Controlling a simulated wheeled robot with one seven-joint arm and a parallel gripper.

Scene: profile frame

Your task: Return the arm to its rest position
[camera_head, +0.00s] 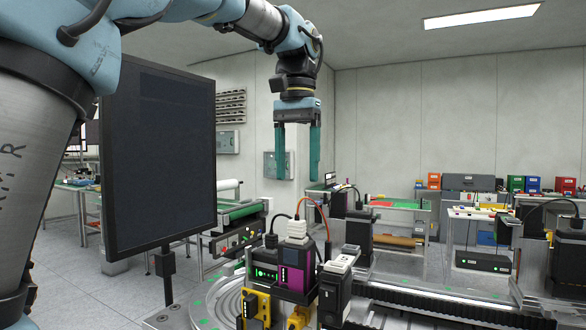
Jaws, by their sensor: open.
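My arm reaches across the top of the view from the left, and my gripper (298,177) hangs from its end, pointing down. Its two teal fingers are apart, with nothing between them. The fingertips are in the air above a cluster of connectors and modules (293,270) on the workstation. A clear gap shows between the fingertips and the connectors in the picture.
A large dark monitor (160,155) on a post stands at the left, near my arm. Black devices with cables (358,232) and a rail (430,300) fill the workstation's right side. Benches with coloured bins (525,184) stand farther back. The air right of my gripper looks clear.

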